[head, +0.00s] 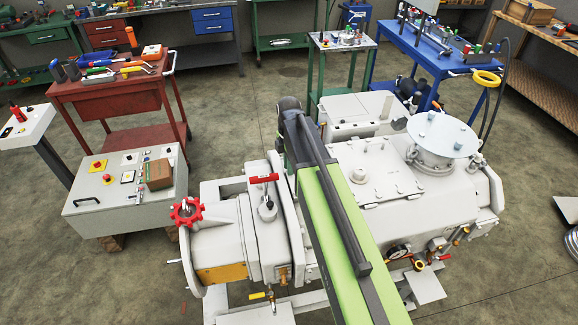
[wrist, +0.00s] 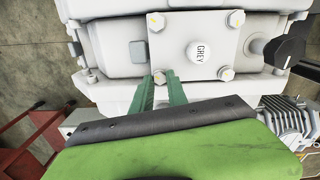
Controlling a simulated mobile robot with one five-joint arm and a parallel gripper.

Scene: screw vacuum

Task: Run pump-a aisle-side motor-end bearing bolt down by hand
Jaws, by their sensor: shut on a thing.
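In the wrist view the two green fingers of my gripper (wrist: 161,88) reach up to the lower left corner of a pale bearing cover plate on the pump. They are shut on the bolt (wrist: 158,78) at that corner; its head shows between the fingertips. In the head view my arm lies across the grey pump (head: 350,155) and hides my gripper and the bolt.
A black knob (wrist: 284,52) sticks out right of the plate. A control box (head: 105,205), a red tool cart (head: 105,92) and a blue bench (head: 425,55) stand around the pump. A red handwheel (head: 186,212) is at its left end. Open floor (head: 230,110) lies behind.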

